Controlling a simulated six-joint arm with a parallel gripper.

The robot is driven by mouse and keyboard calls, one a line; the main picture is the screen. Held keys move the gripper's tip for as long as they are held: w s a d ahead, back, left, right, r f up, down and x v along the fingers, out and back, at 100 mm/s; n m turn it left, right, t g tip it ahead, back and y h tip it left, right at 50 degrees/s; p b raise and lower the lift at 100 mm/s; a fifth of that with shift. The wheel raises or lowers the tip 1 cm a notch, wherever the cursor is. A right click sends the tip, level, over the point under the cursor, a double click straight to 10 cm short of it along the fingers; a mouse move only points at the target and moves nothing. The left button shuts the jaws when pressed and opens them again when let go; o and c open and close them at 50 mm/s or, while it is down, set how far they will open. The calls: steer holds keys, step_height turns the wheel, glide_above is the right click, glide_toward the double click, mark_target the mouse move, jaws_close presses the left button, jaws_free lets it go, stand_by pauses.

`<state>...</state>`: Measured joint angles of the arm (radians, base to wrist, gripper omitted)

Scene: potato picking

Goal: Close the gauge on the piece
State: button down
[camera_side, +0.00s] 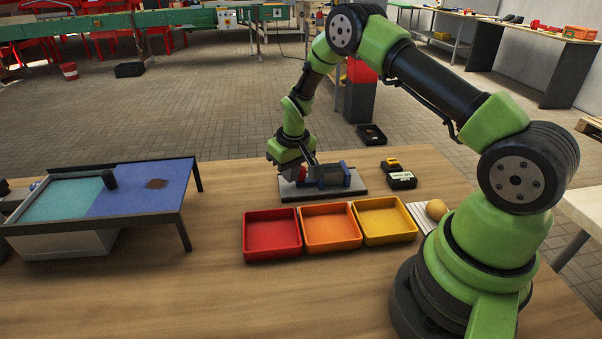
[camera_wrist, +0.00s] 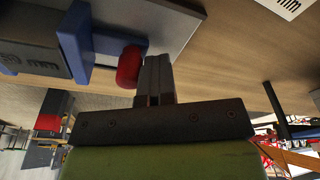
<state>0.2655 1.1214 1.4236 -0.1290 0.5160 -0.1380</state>
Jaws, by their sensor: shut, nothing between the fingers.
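A red rounded knob-like part (camera_wrist: 129,67) sticks out from the blue side. My gripper (camera_side: 302,178) is low at the gauge's left end. Its fingers (camera_wrist: 153,75) are shut and empty, right beside the red part; I cannot tell if they touch. I cannot make out a piece between the jaws.
Red (camera_side: 271,236), orange (camera_side: 330,229) and yellow (camera_side: 384,221) trays stand in front of the gauge. A brown potato (camera_side: 437,209) lies on a ribbed pad at right. A black and yellow device (camera_side: 401,179) is beside the gauge. A blue-topped stand (camera_side: 140,188) is at left.

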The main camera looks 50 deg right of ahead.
stand_by(0.5)
steer(key=shift+w+a+r, duration=0.1)
steer(key=shift+w+a, duration=0.4)
step_height(320, 180, up, 8)
stand_by(0.5)
